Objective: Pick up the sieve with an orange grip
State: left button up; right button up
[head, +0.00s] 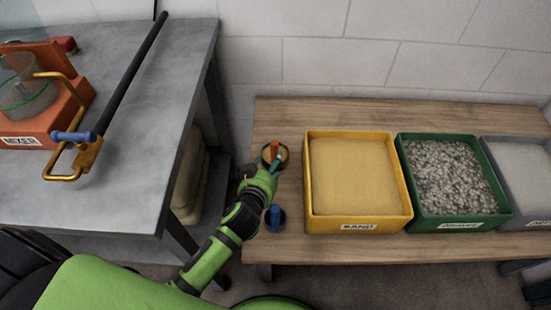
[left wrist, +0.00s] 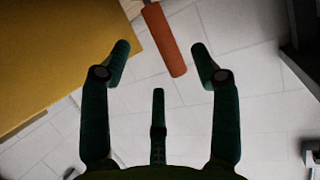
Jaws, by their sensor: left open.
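The sieve (head: 282,149) with an orange grip stands on the wooden bench, left of the yellow sand bin. It is small and round in the head view, and my left gripper partly hides it. Its orange grip (left wrist: 165,40) shows in the left wrist view, ahead of and roughly between the fingertips. My left gripper (head: 268,165) is at the near side of the sieve. In the left wrist view the left gripper (left wrist: 160,62) has its fingers spread, with nothing held between them. My right gripper is not in view.
A blue-gripped item (head: 275,218) stands just nearer on the bench. The yellow sand bin (head: 309,190), a green bin of pebbles (head: 455,224) and a grey bin (head: 532,222) stand to the right. A grey table (head: 105,210) with an orange mixer (head: 62,105) is at left.

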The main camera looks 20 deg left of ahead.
aim_at(277, 152)
pick_arm(q)
jog(key=x, duration=0.7)
jog(key=shift+w+r+b, duration=0.15)
jog(key=shift+w+b, duration=0.1)
jog(key=shift+b, duration=0.1)
jog(key=shift+r, duration=0.1)
jog(key=c, duration=1.1)
